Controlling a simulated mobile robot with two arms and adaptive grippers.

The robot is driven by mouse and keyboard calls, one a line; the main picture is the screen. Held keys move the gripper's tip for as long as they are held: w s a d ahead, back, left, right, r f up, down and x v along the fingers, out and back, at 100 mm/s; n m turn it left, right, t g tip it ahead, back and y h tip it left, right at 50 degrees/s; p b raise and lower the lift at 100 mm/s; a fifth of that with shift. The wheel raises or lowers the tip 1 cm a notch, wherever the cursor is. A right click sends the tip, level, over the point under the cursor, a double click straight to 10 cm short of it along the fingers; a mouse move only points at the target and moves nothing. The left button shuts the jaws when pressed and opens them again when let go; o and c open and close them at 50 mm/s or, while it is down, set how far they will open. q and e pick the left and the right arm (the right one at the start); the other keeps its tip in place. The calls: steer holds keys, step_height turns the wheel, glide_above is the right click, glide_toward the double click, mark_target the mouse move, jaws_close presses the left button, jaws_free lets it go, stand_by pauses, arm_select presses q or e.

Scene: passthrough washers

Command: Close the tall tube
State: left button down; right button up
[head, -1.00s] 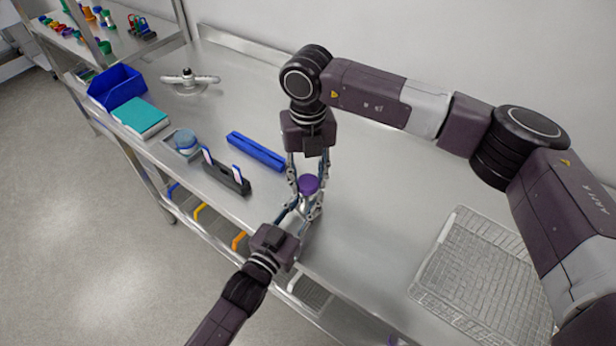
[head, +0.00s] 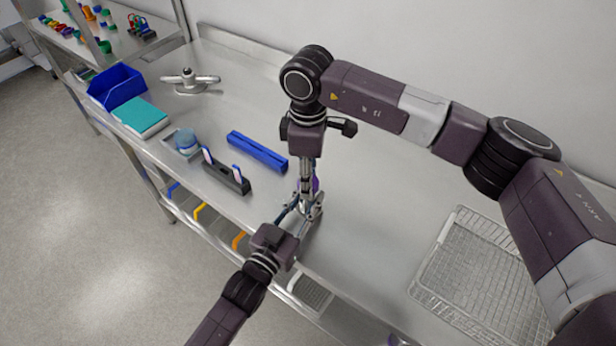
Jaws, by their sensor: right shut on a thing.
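My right gripper (head: 308,190) comes down from above, shut on a purple cap (head: 316,184), of which only a sliver shows behind the fingers. My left gripper (head: 304,212) reaches up from the front edge, with its fingers around the tall tube just below the cap. The tube is almost wholly hidden by the fingers of both grippers. The cap is in line above the tube; I cannot tell how far it is seated.
Farther are a teal box (head: 140,117), blue bin (head: 115,86) and metal fixture (head: 190,80). A wire basket (head: 480,272) is at right.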

steer(key=o, duration=1.4)
steer(key=shift+c, duration=0.2)
step_height(320, 180, up, 12)
arm_select(q)
steer(key=c, duration=1.5)
jaws_free()
steer(key=v, duration=1.2)
